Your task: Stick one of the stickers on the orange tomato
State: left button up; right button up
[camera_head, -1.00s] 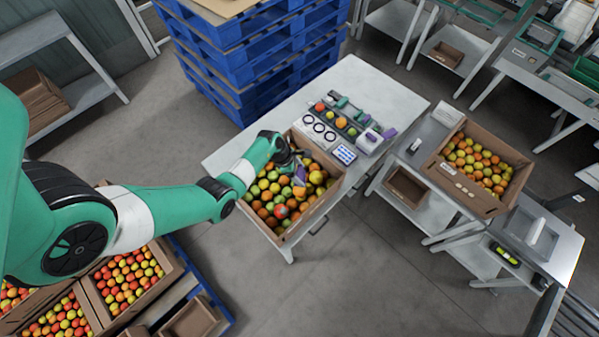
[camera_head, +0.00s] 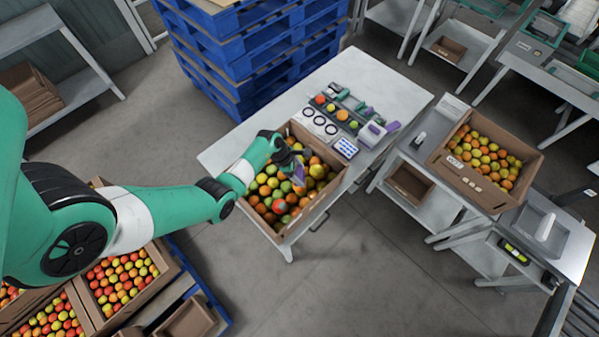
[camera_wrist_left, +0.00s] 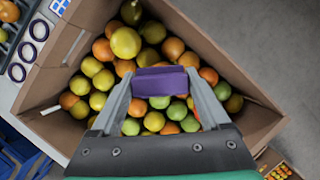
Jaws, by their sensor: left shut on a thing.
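My left gripper (camera_head: 297,172) is over the cardboard box of mixed tomatoes at the table's front. It is shut on a purple block (camera_wrist_left: 160,82), held across the fingertips above the fruit. An orange tomato (camera_head: 342,115) sits among a short row of tomatoes on a dark rack (camera_head: 361,117) at the back of the table. Several more orange tomatoes lie in the box, so which one is meant cannot be told. My right gripper is not in view.
The cardboard box (camera_wrist_left: 60,58) has raised walls around the gripper. A white plate with three dark rings (camera_head: 319,123) lies behind it. A white and purple device (camera_head: 372,133) stands right of the rack. The table's left part (camera_head: 240,150) is clear. A second tomato box (camera_head: 487,194) stands right.

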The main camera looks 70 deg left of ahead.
pick_arm(q)
jog(key=shift+f+b, duration=0.95)
jog(key=shift+f, duration=0.15)
dwell(1.1)
jog(key=shift+f+p, duration=0.3)
jog(key=shift+f, duration=0.05)
dwell(3.5)
notch_tip(320, 180, up, 7)
jog(key=p, duration=0.7)
jog(key=shift+r, duration=0.1)
